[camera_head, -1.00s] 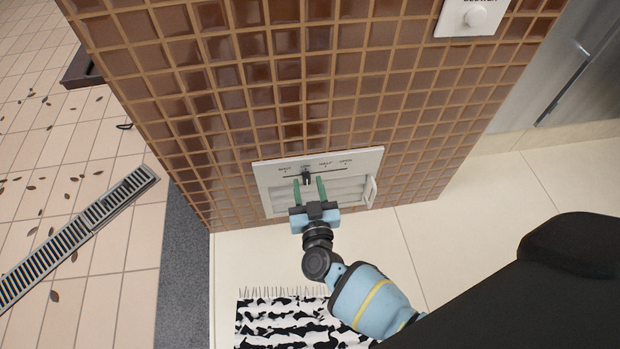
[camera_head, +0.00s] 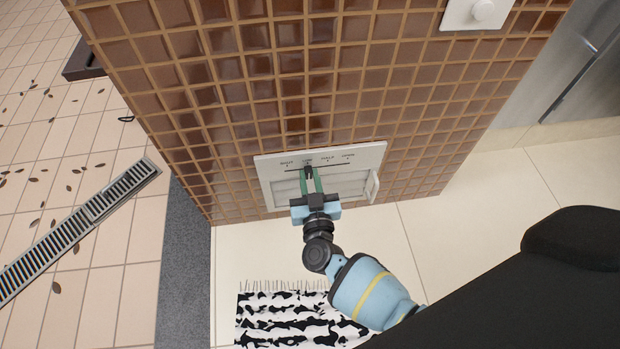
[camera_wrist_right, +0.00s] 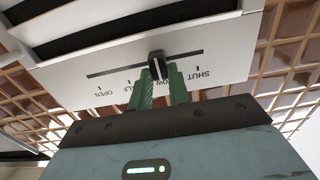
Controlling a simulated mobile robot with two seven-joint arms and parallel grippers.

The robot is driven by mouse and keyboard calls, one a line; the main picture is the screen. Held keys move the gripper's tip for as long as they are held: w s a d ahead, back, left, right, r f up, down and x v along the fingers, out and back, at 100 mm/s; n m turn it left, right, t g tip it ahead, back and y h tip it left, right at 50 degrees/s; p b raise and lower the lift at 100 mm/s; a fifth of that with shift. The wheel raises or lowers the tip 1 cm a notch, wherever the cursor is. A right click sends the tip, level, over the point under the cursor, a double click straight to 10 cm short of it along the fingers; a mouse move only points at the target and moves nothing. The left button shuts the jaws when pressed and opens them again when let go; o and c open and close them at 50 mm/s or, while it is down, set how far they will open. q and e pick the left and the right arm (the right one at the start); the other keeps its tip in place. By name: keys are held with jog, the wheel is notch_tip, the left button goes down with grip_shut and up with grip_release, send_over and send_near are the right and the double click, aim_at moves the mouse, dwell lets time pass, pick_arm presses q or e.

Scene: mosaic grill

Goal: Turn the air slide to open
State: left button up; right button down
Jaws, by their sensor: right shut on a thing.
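The air slide is a white panel (camera_head: 361,159) low on the tiled wall, with a dark slot and a small black knob (camera_head: 308,169). In the right wrist view the knob (camera_wrist_right: 157,64) stands in the slot (camera_wrist_right: 115,70) by the LOW mark, between SHUT on the right and HALF on the left. OPEN (camera_wrist_right: 103,93) is at the far left there. My right gripper (camera_head: 310,180) has its green fingers shut on the knob. The fingers also show in the right wrist view (camera_wrist_right: 161,78) and partly cover the LOW label. My left gripper is not in view.
The brown tiled wall (camera_head: 280,90) rises around the panel. A white handle (camera_head: 374,186) juts from the panel's right side. A white plate with a round knob (camera_head: 483,10) is higher up. A black-and-white rug (camera_head: 290,318) lies below; a floor drain (camera_head: 75,235) is at left.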

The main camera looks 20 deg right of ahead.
jog(key=s+d+p, duration=0.1)
jog(key=d, duration=0.2)
jog(key=s+d+p, duration=0.1)
jog(key=d, duration=0.2)
jog(key=d+p, duration=0.1)
jog(key=d, duration=0.2)
jog(key=shift+s+d, duration=0.4)
jog(key=shift+d, duration=0.2)
jog(key=c, duration=1.3)
grip_release()
jog(key=shift+s, duration=0.1)
jog(key=shift+s+a, duration=0.15)
jog(key=shift+s, duration=0.15)
jog(key=p, duration=0.3)
send_near(350, 162)
jog(key=shift+v, duration=0.9)
